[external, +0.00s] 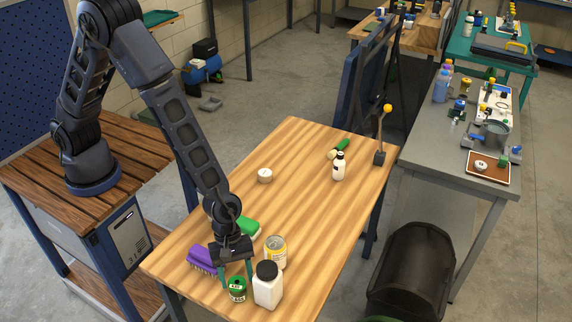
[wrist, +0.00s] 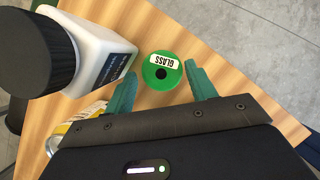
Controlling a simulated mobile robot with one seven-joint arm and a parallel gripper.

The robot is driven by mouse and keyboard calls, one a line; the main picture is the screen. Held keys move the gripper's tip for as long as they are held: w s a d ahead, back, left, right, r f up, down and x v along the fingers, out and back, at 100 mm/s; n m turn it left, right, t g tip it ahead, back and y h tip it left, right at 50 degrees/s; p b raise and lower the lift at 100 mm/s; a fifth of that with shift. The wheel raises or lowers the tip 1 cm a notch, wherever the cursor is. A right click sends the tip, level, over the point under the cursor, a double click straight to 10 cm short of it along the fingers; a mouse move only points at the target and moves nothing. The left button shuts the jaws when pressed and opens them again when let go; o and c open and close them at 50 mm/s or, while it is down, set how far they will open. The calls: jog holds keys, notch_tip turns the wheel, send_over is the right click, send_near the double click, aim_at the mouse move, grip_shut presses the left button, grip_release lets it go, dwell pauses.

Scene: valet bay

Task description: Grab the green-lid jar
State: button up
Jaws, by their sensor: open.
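The green-lid jar (external: 237,289) stands upright near the front corner of the wooden table. My gripper (external: 236,278) is open above the table, pointing down close to the jar. In the wrist view the two teal fingers of my gripper (wrist: 160,66) lie one on each side of the lid, with a gap visible on both sides. I cannot tell how far down the fingers reach beside the jar.
A white bottle with a black cap (external: 267,290) stands close beside the jar. A small white bottle (external: 338,168) stands farther back. The table's middle is mostly clear.

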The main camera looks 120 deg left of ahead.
aim_at(236, 280)
jog(key=x, duration=0.3)
jog(key=shift+s+f, duration=0.2)
jog(key=shift+s, duration=0.05)
jog(key=shift+x, duration=0.85)
jog(key=c, duration=0.7)
